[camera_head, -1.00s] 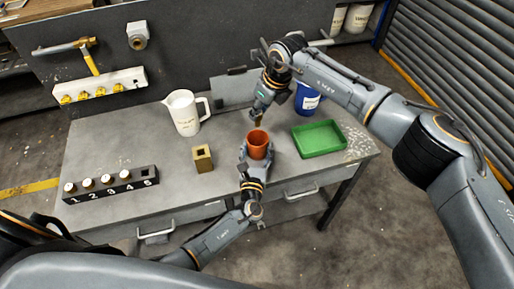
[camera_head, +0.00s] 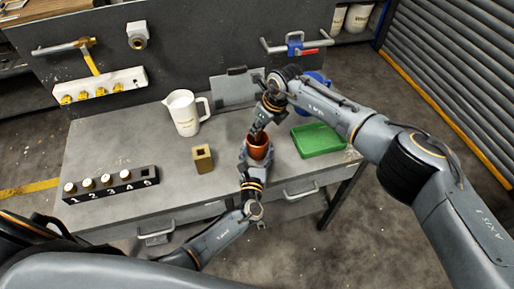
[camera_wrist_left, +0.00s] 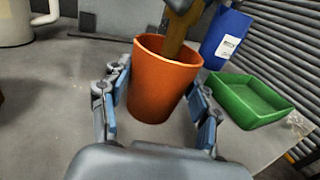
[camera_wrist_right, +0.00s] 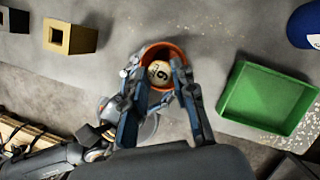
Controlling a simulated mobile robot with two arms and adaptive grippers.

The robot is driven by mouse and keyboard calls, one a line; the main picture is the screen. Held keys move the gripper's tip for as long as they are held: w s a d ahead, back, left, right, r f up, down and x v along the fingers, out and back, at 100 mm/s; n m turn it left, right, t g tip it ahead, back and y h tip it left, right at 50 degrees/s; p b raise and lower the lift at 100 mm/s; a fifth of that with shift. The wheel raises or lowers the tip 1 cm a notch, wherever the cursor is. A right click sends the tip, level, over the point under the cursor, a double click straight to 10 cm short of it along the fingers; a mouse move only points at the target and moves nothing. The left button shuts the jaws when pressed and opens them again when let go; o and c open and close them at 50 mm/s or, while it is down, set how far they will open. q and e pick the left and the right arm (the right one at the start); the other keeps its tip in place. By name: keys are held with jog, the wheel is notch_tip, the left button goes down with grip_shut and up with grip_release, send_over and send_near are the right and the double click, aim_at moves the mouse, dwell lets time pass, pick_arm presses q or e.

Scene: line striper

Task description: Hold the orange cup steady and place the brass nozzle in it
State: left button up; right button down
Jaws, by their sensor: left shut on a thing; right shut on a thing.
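The orange cup (camera_head: 258,152) stands upright near the table's front edge. My left gripper (camera_head: 256,163) is shut around the cup; its two fingers flank the cup in the left wrist view (camera_wrist_left: 160,112). My right gripper (camera_head: 258,133) is directly above the cup, its fingertips at the mouth. It is shut on the brass nozzle (camera_wrist_left: 178,38), whose lower end is inside the cup's rim in the left wrist view. In the right wrist view, the nozzle's pale numbered end (camera_wrist_right: 158,72) shows between the fingers, within the cup's rim. The nozzle's lowest part is hidden by the cup wall.
A green tray (camera_head: 319,153) lies right of the cup, with a blue container (camera_head: 318,80) behind it. A brass block with a square hole (camera_head: 202,165), a white jug (camera_head: 184,117) and a black numbered rack (camera_head: 112,185) stand left. The table between block and cup is clear.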

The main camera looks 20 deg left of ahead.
jog(key=shift+f, duration=1.15)
jog(key=c, duration=1)
grip_release()
jog(key=v, duration=1.2)
pick_arm(q)
jog(key=o, duration=1.2)
